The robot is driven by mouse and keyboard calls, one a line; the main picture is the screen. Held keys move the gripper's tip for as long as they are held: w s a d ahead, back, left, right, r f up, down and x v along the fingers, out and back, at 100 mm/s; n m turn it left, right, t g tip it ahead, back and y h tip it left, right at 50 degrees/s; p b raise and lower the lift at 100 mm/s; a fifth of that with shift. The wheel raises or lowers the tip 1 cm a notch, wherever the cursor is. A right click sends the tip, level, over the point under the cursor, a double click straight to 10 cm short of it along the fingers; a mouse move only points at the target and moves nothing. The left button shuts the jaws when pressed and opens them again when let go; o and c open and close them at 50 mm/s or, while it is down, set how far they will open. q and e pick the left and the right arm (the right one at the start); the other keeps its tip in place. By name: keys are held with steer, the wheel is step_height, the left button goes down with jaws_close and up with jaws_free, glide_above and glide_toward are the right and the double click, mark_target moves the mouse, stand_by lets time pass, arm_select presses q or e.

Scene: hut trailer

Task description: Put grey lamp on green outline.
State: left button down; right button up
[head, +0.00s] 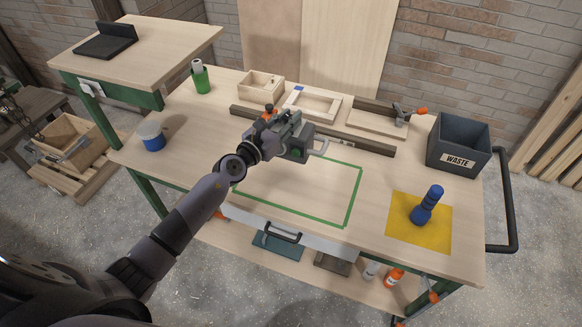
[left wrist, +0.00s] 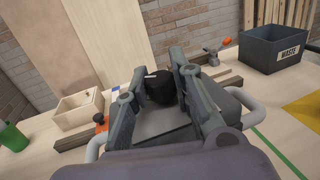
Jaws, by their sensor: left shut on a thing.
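The grey lamp (head: 297,154) is a boxy grey body with pale side handles, above the far part of the green outline (head: 352,198) on the bench. In the left wrist view the lamp (left wrist: 166,123) shows its grey top, a dark round part and a handle at each side. My left gripper (head: 290,127) is over the lamp and shut on it; its fingers (left wrist: 160,78) flank the dark round part. The arm and lamp hide the outline's far left part. I cannot tell whether the lamp touches the bench. My right gripper is not in view.
Behind the lamp are a dark rail (head: 366,145), a wooden box (head: 262,88) and a frame (head: 313,104). A waste bin (head: 458,143) and a blue object (head: 427,205) on a yellow mat (head: 400,234) are right. The outline's near right interior is clear.

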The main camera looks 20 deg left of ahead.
mark_target(288, 147)
arm_select(q)
step_height(288, 147, down, 10)
steer(key=b, duration=0.8)
steer(key=shift+w+a, duration=0.1)
steer(key=shift+a, duration=0.05)
steer(key=shift+f+b, duration=0.45)
steer(key=shift+b, duration=0.05)
step_height(288, 147, down, 4)
steer(key=b, duration=0.3)
steer(key=shift+b, duration=0.3)
steer(key=shift+f, duration=0.15)
steer(key=c, duration=1.4)
jaws_free()
